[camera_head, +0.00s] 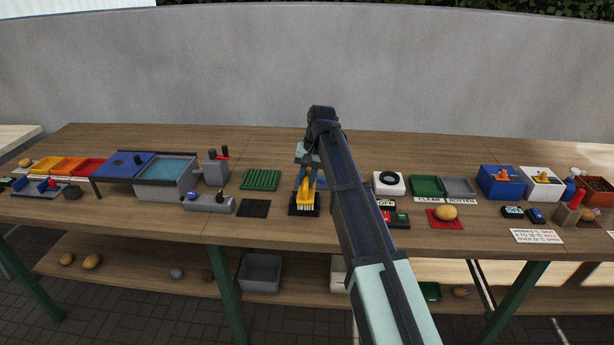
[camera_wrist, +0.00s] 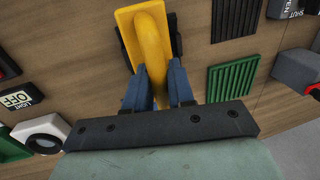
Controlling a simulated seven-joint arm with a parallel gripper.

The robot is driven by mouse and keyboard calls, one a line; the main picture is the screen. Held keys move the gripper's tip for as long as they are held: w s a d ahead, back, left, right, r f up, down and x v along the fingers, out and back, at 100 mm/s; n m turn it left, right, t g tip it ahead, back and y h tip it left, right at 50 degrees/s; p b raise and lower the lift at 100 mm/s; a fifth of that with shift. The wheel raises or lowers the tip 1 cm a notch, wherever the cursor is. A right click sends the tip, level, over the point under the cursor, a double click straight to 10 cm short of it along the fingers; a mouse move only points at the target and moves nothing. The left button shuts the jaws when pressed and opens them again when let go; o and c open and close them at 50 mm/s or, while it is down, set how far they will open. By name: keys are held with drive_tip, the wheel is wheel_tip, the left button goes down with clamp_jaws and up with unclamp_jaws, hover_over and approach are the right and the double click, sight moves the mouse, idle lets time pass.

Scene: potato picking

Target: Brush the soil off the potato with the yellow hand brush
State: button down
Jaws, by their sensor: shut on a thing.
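The yellow hand brush (camera_head: 304,197) is upright at the middle of the table, bristles down, over a small black base. My gripper (camera_head: 306,181) is above it, with its blue fingers shut on the brush's handle. In the wrist view the brush's yellow body (camera_wrist: 150,35) shows between and beyond the fingertips (camera_wrist: 160,85). I cannot tell whether the bristles touch the base. A tan potato (camera_head: 446,212) lies on a red mat (camera_head: 433,222) to the right, apart from the brush. Soil on it is too small to make out.
A green ribbed mat (camera_head: 261,179) and dark pad (camera_head: 254,208) lie left of the brush. A water basin (camera_head: 166,182) stands further left. Right of my arm are a white device (camera_head: 389,183), green tray (camera_head: 427,186), grey tray (camera_head: 459,188) and switch boxes (camera_head: 397,219).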

sight(308, 169)
drive_tip(key=shift+s, duration=0.25)
drive_tip(key=shift+w, duration=1.05)
drive_tip(key=shift+w, duration=0.1)
drive_tip(key=shift+w, duration=0.9)
drive_tip(key=shift+s, duration=2.05)
drive_tip(key=shift+w, duration=1.05)
